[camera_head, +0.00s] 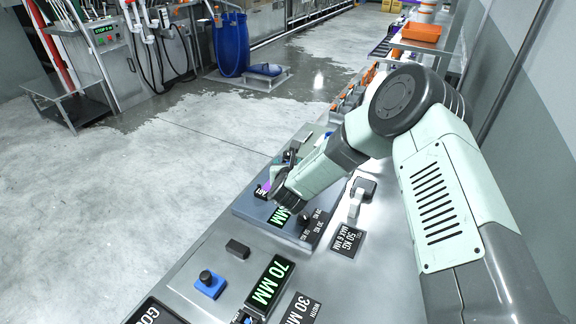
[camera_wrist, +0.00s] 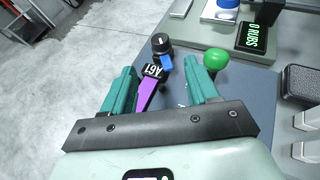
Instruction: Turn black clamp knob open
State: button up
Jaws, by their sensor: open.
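The black clamp knob (camera_wrist: 161,41) shows in the wrist view, upright with a pale mark on its top and a blue part (camera_wrist: 167,62) just below it. My gripper (camera_wrist: 159,67) has two teal fingers spread apart, with nothing held between them. The knob lies beyond the fingertips, roughly in line with the gap. A purple strip (camera_wrist: 147,94) with a black label (camera_wrist: 153,71) lies between the fingers in this view. In the head view my arm reaches over the blue-grey plate (camera_head: 247,208), and I cannot clearly make out the knob there.
A green ball knob (camera_wrist: 216,58) stands close by the right finger. A black display with green text (camera_wrist: 252,37) is at the upper right. On the bench, a blue block with a dark knob (camera_head: 209,285) and a 70 MM display (camera_head: 268,283) stand nearer. Open floor lies left.

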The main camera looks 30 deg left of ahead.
aim_at(288, 152)
jog(key=w+a+m+h, duration=0.1)
jog(key=a+m+t+h, duration=0.1)
jog(key=h, duration=0.1)
jog(key=w+a+m+h, duration=0.1)
jog(key=h, duration=0.1)
jog(key=shift+w+a+f+m+t, duration=0.1)
jog(key=shift+w+f+m+t, duration=0.2)
jog(key=shift+f+m+t, duration=0.1)
jog(key=s+a+m+h, duration=0.2)
jog(key=a+m+h, duration=0.1)
jog(key=shift+s+a+r, duration=0.1)
jog(key=shift+a+r, duration=0.05)
jog(key=shift+r, duration=0.2)
jog(key=x, duration=0.8)
jog(key=shift+f, duration=0.1)
jog(key=shift+w+f, duration=0.2)
jog(key=shift+w, duration=0.25)
jog(key=shift+w+f, duration=0.25)
jog(key=shift+w, duration=0.45)
jog(key=c, duration=0.9)
